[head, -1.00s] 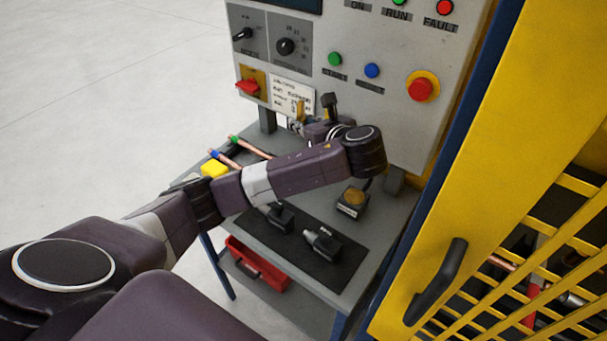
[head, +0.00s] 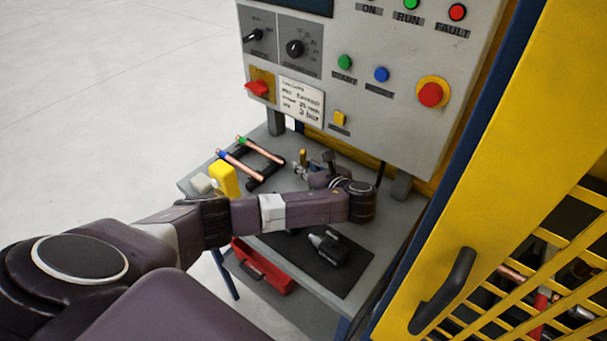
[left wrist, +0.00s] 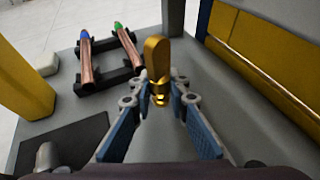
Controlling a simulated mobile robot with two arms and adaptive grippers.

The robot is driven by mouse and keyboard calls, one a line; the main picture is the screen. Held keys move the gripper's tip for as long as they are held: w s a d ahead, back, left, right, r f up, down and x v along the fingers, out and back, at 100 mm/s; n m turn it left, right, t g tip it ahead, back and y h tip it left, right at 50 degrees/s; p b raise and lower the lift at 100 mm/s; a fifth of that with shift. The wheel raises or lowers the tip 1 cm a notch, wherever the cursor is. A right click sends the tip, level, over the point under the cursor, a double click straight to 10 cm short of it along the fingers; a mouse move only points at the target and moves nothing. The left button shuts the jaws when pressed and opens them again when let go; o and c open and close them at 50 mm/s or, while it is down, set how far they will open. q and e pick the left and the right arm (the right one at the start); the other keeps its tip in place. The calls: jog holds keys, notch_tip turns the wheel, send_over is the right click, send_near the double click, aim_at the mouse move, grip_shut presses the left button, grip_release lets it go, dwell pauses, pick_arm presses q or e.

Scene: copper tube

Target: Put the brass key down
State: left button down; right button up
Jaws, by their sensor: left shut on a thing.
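The brass key (left wrist: 157,58) stands up between the fingertips of my left gripper (left wrist: 159,98) in the left wrist view, its broad rounded end pointing away from the gripper. My left gripper is shut on it. In the head view the key (head: 303,157) is a small gold shape at the tips of my left gripper (head: 304,168), low over the grey table (head: 393,215). I cannot tell whether the key touches the table. My right gripper is not in view.
Two copper tubes with blue (head: 238,166) and green (head: 262,151) ends lie on a black rack left of the key. A yellow block (head: 224,180) stands nearby. A black mat (head: 345,278) holds a dark tool (head: 328,246). The control panel (head: 395,120) rises behind; a yellow cage door (head: 480,170) stands right.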

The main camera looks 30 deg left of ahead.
pick_arm(q)
jog(key=shift+f, duration=1.8)
jog(key=c, duration=1.8)
grip_release()
jog(key=shift+f, duration=0.1)
jog(key=shift+c, duration=0.2)
jog(key=v, duration=1.2)
jog(key=shift+r, duration=0.25)
